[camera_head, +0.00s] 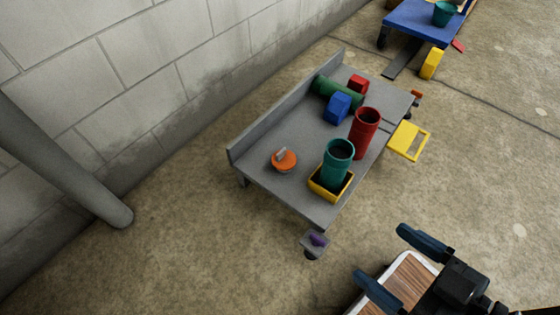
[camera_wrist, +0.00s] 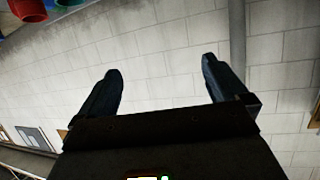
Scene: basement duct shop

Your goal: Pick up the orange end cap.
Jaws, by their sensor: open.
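The orange end cap (camera_head: 284,161) is a round orange disc with a grey piece on top. It lies on the near left part of a low grey bench (camera_head: 300,137) in the head view. My gripper (camera_head: 390,266) is at the lower right of the head view, apart from the cap and off the bench's near end. Its two dark blue fingers are spread with nothing between them. In the wrist view the open fingers (camera_wrist: 160,80) face the block wall, and the orange cap does not show there.
On the bench a teal cylinder (camera_head: 337,162) stands in a yellow tray (camera_head: 327,192), beside a red cylinder (camera_head: 365,130). A blue block (camera_head: 337,107), green cylinder (camera_head: 338,91) and red block (camera_head: 358,83) lie farther back. A grey pipe (camera_head: 70,165) leans left.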

